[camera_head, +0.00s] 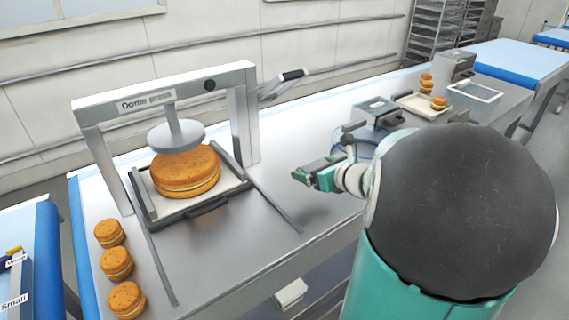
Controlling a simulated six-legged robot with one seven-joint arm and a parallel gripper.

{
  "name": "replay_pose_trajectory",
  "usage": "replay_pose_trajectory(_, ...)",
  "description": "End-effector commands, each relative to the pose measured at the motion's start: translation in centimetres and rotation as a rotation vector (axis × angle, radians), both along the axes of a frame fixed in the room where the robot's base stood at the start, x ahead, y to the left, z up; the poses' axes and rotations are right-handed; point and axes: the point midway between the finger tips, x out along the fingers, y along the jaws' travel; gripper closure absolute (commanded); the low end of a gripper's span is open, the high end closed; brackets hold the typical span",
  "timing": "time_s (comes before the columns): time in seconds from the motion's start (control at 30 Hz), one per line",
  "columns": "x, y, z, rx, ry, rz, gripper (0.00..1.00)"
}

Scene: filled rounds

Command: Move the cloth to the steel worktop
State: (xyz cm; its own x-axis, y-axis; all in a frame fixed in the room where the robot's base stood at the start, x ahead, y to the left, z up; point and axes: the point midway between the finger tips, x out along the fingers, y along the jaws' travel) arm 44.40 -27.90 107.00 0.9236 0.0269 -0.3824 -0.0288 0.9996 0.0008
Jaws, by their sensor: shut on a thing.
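My gripper (312,172) is above the steel worktop (265,135), right of the dome press. It is shut on what appears to be the cloth, seen only as a small green patch at the fingertips. The cloth's outline is hard to tell from the teal gripper parts. Whether it touches the worktop I cannot tell. A large dark rounded part of my arm hides the worktop's right front.
The dome press (95,107) stands at left over a tray with a large filled round (185,178). Several small rounds (116,263) line the left end. A scale-like device (378,108), a white tray (408,100) and stacked rounds (426,82) stand farther back. Bare steel lies between press and gripper.

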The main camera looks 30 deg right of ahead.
Motion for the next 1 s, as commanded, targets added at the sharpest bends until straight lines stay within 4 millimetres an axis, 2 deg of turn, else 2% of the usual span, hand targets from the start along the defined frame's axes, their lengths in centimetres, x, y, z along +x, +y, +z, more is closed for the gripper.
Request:
replay_pose_trajectory(0.1, 0.5, -1.6, -2.0, 0.005, 0.001, -0.003, 0.39)
replay_pose_trajectory(0.2, 0.8, -2.4, -2.9, 0.001, 0.000, -0.002, 0.39)
replay_pose_trajectory(0.37, 1.1, -3.0, -3.8, 0.001, 0.000, -0.001, 0.39)
replay_pose_trajectory(0.6, 1.2, -3.3, -6.9, 0.003, 0.001, -0.001, 0.39)
replay_pose_trajectory(1.0, 1.2, -3.3, -7.4, 0.001, 0.000, -0.001, 0.39)
